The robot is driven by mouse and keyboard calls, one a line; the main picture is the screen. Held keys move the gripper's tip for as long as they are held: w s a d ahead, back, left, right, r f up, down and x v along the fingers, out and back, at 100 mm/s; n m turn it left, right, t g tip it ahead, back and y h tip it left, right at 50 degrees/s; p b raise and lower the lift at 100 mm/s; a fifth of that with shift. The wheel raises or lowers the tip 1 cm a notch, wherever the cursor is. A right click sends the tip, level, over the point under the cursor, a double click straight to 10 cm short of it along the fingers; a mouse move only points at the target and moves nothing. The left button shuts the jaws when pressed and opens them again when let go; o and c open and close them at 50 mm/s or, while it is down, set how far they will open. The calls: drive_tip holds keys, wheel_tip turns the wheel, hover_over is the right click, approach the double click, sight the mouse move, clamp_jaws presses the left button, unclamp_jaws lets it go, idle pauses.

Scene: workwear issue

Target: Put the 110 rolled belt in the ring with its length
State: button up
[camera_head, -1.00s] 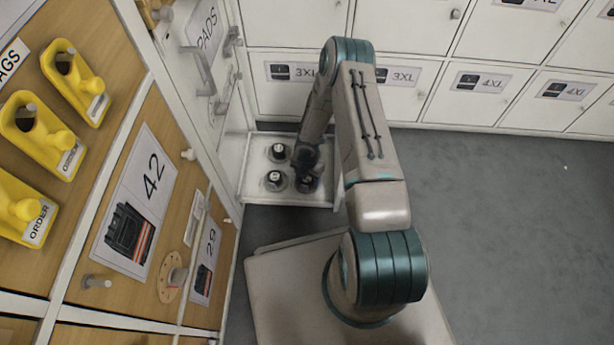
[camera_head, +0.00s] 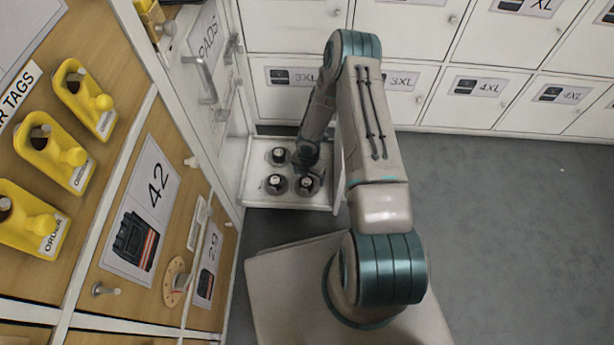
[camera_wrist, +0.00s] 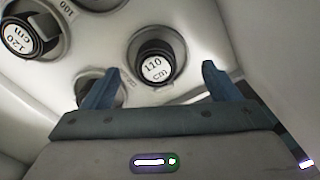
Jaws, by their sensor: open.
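The 110 rolled belt (camera_wrist: 157,65), dark with a white round "110 cm" label, sits in a grey ring (camera_wrist: 178,41) in the wrist view. My gripper (camera_wrist: 160,72) is open, its two blue-grey fingers apart, with the belt showing between and beyond them. A 120 cm rolled belt (camera_wrist: 20,38) sits in another ring at the upper left, near a "100" marking (camera_wrist: 67,10). A further ring (camera_wrist: 90,78) is partly hidden by the left finger. In the head view my gripper (camera_head: 305,163) is above the white tray (camera_head: 255,190), which holds three dark rolls.
A white cabinet door with a handle (camera_head: 201,80) stands left of the tray. White lockers (camera_head: 430,55) stand behind it. Yellow holders (camera_head: 62,160) and wooden drawer fronts (camera_head: 180,235) are at the left. The grey floor (camera_head: 510,210) on the right is clear.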

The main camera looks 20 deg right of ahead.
wheel_tip(320, 180, up, 7)
drive_tip(key=p, duration=0.2)
wheel_tip(320, 180, up, 17)
drive_tip(key=m+h, duration=0.2)
drive_tip(key=m, duration=0.4)
hover_over(307, 181)
drive_tip(key=w+d, duration=0.1)
drive_tip(key=d, duration=0.3)
drive_tip(key=s+d+r+m+h, duration=0.1)
drive_tip(key=s+r+m, duration=0.1)
drive_tip(key=r+m, duration=0.35)
drive_tip(key=s+r+m, duration=0.2)
drive_tip(key=r, duration=0.6)
drive_tip(key=s+a+r+m+y, duration=0.1)
drive_tip(key=s+a+r+m, duration=0.1)
drive_tip(key=s+r+m, duration=0.4)
drive_tip(key=s+a+r+m+t+y, duration=0.1)
drive_tip(key=s+a+r+m+y, duration=0.1)
drive_tip(key=s+r+m, duration=0.5)
drive_tip(key=shift+s+a+r+p, duration=0.3)
drive_tip(key=shift+s+a+r, duration=0.6)
drive_tip(key=shift+s, duration=1.55)
